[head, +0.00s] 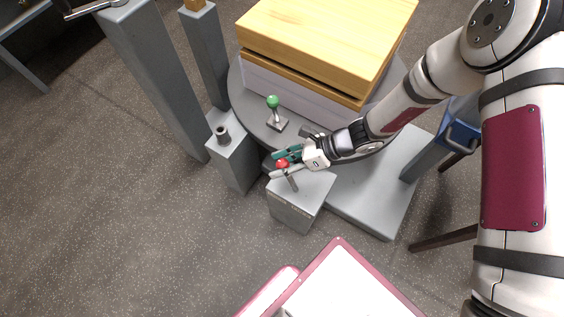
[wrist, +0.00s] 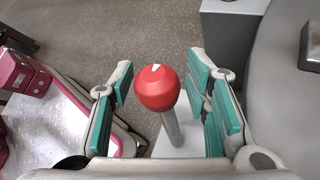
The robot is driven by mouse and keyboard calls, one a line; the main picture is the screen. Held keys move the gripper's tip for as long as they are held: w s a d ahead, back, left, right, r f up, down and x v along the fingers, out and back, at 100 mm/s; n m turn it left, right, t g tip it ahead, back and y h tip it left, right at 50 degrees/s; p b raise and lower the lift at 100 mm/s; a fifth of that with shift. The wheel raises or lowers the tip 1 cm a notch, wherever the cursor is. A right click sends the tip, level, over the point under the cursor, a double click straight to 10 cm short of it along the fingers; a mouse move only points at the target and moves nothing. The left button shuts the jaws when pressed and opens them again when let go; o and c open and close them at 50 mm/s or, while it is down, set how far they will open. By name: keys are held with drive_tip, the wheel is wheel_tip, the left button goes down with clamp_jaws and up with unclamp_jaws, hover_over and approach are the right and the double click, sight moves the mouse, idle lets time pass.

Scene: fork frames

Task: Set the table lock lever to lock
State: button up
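A lever with a red ball knob (head: 282,163) and a metal stem stands on a grey box (head: 294,209) beside the round grey table (head: 254,112). In the wrist view the red knob (wrist: 157,88) has a small white mark on top, and its stem leans. My gripper (head: 279,165) is open, with its teal-padded fingers on either side of the knob. In the wrist view the gripper (wrist: 160,72) shows gaps between the knob and both fingers. Small marks on the box are too small to read.
A second lever with a green knob (head: 272,102) stands on the round table, near a wooden block (head: 325,40). A grey pedestal with a short post (head: 222,134) stands left of the box. Grey columns (head: 158,80) rise further left. Open floor lies at the lower left.

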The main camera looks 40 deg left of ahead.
drive_tip(key=shift+w+d+r, duration=0.1)
drive_tip(key=v, duration=1.1)
drive_tip(key=shift+w+d+r, duration=0.15)
drive_tip(key=shift+d+r, duration=0.05)
idle(0.3)
